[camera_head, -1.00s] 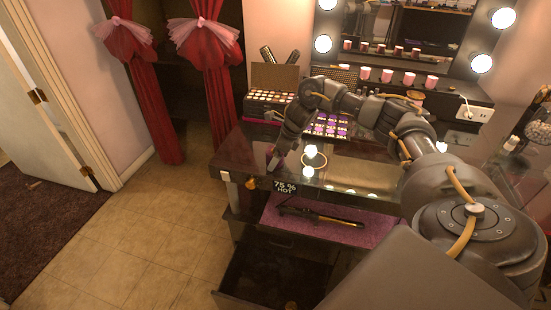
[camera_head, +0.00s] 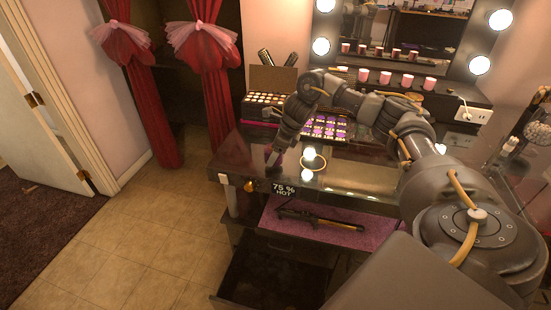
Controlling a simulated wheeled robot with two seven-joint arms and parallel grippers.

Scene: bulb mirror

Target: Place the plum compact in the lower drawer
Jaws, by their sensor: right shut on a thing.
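My right gripper (camera_head: 272,160) points down over the front left part of the dressing table (camera_head: 245,150). It is shut on a small plum-coloured thing (camera_head: 277,160), which looks like the plum compact. The fingers hide most of it, and I cannot tell whether it touches the tabletop. The lower drawer (camera_head: 235,283) is pulled out below, dark inside, and its inside looks empty. My left gripper is not in view.
A curling iron (camera_head: 320,218) lies on a purple mat (camera_head: 345,232) above the lower drawer. Makeup palettes (camera_head: 325,128) stand behind the gripper. The tiled floor (camera_head: 140,240) at left is clear.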

